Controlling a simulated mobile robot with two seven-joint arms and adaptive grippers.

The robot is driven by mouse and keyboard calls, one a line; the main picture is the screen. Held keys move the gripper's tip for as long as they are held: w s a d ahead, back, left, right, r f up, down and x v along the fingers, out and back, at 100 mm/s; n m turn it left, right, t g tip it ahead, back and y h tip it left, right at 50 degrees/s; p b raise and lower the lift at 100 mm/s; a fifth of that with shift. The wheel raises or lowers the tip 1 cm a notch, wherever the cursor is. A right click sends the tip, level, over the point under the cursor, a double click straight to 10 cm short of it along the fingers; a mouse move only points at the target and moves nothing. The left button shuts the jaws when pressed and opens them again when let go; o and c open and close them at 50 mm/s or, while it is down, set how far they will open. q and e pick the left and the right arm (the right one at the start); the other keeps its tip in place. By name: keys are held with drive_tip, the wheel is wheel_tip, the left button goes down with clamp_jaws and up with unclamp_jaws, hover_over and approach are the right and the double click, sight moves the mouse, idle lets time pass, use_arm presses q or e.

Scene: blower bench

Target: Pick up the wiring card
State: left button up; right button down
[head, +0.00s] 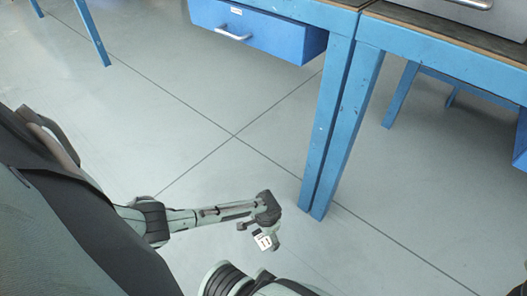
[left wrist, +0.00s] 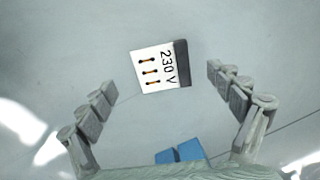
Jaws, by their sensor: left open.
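The wiring card (left wrist: 152,69) is white with a dark band along one edge. It reads "230 V" and has three short orange-and-black marks. In the left wrist view it lies ahead of and between the spread fingers of my left gripper (left wrist: 160,88), with a clear gap to each finger. In the head view the card (head: 263,241) shows small and white just below my left gripper (head: 257,231), which is open and empty. I cannot tell exactly how far the card is from the fingertips. My right gripper is not in view.
Blue bench legs (head: 335,130) stand on the floor just right of my left gripper; their feet (left wrist: 180,153) show low in the left wrist view. A blue drawer (head: 262,30) hangs under the bench top.

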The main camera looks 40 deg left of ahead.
sight(262, 239)
use_arm(q)
drive_tip(key=f, duration=0.1)
drive_tip(key=f+b, duration=0.1)
drive_tip(key=f, duration=0.1)
drive_tip(key=shift+a+f, duration=0.25)
drive_tip(key=shift+f, duration=0.1)
drive_tip(key=c, duration=1.1)
drive_tip(key=shift+r, duration=0.1)
